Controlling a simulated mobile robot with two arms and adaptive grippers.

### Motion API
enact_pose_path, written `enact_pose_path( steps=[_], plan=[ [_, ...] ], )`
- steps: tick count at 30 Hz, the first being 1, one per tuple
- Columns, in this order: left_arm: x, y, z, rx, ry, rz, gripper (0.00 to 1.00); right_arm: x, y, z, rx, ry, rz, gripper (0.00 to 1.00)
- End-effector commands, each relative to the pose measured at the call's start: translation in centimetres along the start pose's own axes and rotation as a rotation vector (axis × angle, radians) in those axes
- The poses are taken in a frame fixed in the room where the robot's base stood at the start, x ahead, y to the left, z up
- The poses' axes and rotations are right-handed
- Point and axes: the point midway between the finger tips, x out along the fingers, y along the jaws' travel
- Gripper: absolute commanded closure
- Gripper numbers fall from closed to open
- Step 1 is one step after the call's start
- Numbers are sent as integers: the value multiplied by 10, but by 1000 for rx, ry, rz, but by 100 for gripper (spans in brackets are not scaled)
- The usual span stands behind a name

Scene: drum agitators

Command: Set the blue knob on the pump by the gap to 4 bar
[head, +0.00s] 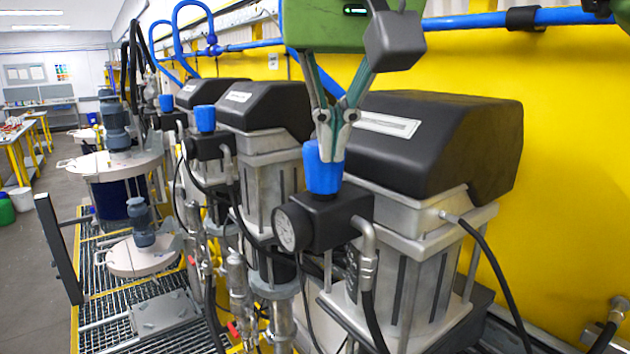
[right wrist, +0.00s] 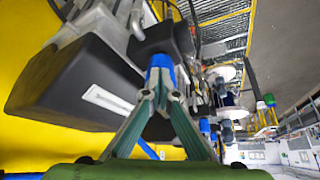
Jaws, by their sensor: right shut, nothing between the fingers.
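The blue knob (head: 323,178) tops the black regulator block (head: 335,220) of the nearest pump (head: 430,145). A round pressure gauge (head: 286,229) is on the block's front; its reading is too small to tell. My right gripper (head: 329,154) is shut, with its tips at the top of the knob, overlapping it in view. It grips nothing; I cannot tell whether the tips touch the knob. In the right wrist view the knob (right wrist: 160,66) is just beyond the fingertips (right wrist: 159,92). My left gripper is not in view.
Two more pumps with blue knobs (head: 205,118) stand in a row behind. A yellow wall (head: 570,130) and blue pipe (head: 500,20) are to the right. Black hoses hang around the pumps. Drum lids with agitators (head: 141,255) and a grating (head: 110,300) are at left.

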Motion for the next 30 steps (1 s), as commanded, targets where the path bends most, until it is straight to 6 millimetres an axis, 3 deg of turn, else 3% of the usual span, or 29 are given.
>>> enact_pose_path(
  steps=[13, 30],
  plan=[
    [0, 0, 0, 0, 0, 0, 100, 2, -13, -2, -1, -1, -1, 100],
    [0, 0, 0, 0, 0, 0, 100, 3, -14, -3, 0, -1, 1, 100]
  ],
)
